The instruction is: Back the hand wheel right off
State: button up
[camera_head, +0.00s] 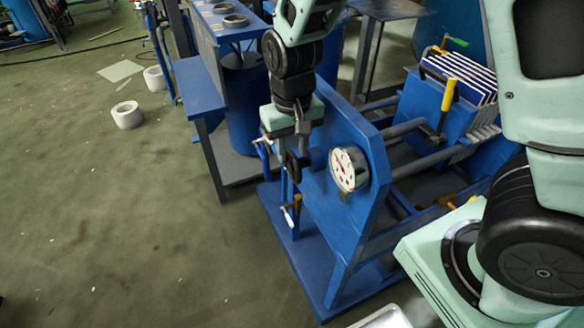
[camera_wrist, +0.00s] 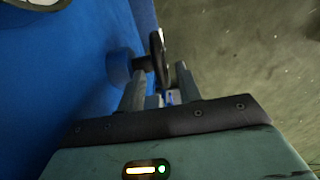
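The hand wheel (camera_head: 292,166) is small and black, on a short shaft at the near end of the blue press frame (camera_head: 335,215). In the wrist view the wheel (camera_wrist: 158,52) shows nearly edge-on, beside the blue plate (camera_wrist: 70,60). My gripper (camera_head: 296,148) comes down on the wheel from above. In the wrist view my gripper (camera_wrist: 161,78) has its two grey fingers apart, one on each side of the wheel's near rim. Gaps show between the rim and the fingers, so I see no grip on it. The far side of the wheel's hub is hidden.
A round pressure gauge (camera_head: 348,169) sits on the frame right of the wheel. A valve with a yellow handle (camera_head: 297,201) is just below. A blue bench (camera_head: 200,85) and drum (camera_head: 246,110) stand behind. Open floor (camera_head: 120,220) lies to the left.

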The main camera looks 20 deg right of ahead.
aim_at(292, 166)
notch_tip(292, 166, down, 6)
jog(key=shift+r+b, duration=0.25)
jog(key=shift+b, duration=0.2)
grip_shut()
